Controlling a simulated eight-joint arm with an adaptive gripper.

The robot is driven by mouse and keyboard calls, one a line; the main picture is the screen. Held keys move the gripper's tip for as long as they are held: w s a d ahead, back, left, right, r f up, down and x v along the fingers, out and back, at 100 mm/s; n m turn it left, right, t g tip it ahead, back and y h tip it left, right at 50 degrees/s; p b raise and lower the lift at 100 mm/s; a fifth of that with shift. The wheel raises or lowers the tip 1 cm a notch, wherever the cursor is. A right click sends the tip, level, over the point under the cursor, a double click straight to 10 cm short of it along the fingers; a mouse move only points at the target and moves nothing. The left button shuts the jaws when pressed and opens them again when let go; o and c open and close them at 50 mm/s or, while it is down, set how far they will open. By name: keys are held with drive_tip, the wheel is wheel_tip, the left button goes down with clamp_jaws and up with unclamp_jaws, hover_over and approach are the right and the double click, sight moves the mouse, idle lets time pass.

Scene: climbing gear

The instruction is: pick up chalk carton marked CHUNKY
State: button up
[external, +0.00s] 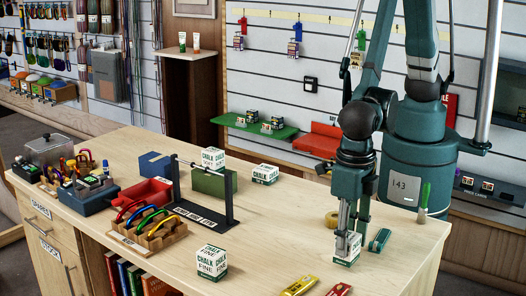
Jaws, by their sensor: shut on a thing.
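My gripper (346,238) points straight down at the right part of the table. It is shut on a small white and green carton (344,262), with the fingers over its upper part. The carton is upright and at table height; I cannot tell whether it touches the table. Its marking is hidden or too small to read. A similar chalk carton marked FINE (211,263) stands at the front middle.
A tape roll (332,219) and a small teal item (379,240) lie close to my gripper. Yellow (299,286) and red (340,290) items lie at the front edge. The black stand (203,215) and wooden carabiner rack (150,236) fill the middle left.

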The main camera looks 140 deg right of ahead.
drive_tip(key=shift+r, duration=3.95)
